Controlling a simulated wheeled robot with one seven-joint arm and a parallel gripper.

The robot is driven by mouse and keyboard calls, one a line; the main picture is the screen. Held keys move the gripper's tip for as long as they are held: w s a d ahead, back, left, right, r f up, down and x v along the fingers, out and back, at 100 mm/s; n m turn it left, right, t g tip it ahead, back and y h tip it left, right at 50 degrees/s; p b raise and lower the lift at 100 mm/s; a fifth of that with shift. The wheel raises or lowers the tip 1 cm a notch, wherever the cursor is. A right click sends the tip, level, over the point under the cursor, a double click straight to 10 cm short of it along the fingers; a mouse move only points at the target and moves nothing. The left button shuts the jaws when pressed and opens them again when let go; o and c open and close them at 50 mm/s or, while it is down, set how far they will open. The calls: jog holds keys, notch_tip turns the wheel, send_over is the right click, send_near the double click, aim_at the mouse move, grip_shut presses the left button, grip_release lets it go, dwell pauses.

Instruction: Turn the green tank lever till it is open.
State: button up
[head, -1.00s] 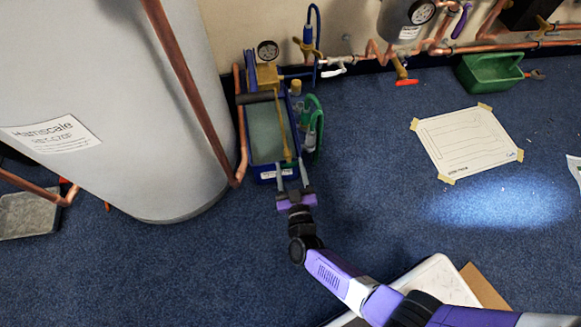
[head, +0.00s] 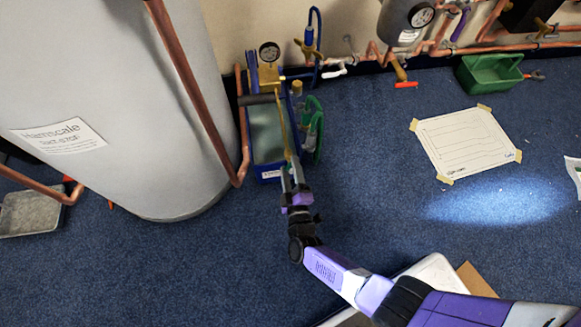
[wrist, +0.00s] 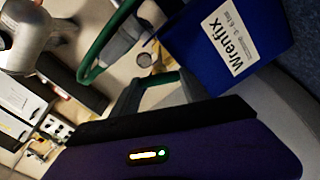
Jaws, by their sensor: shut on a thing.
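A blue pump tank (head: 268,174) stands beside the big grey cylinder, with a gauge (head: 269,52) and brass head at its back. A long brass-coloured bar (head: 286,125) runs over its right side toward me. My gripper (head: 293,174) is shut at the bar's near end, by the tank's front edge. In the wrist view, a blue Wrenfix-labelled wall (wrist: 235,45) and a green loop (wrist: 103,45) lie beyond my grey fingers (wrist: 150,92).
The grey cylinder (head: 120,130) and a copper pipe (head: 190,90) stand close on the left. Wall pipes with a red-handled valve (head: 406,85) and a green tray (head: 488,75) are behind. Carpet to the right is free around a taped paper sheet (head: 465,145).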

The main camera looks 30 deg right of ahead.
jog(key=n, duration=0.5)
jog(key=shift+f+n+p, duration=0.15)
jog(key=shift+n+p, duration=0.15)
jog(key=shift+p, duration=0.1)
dwell(0.4)
jog(key=o, duration=1.4)
jog(key=shift+p+v, duration=1)
jog(key=shift+v, duration=2.95)
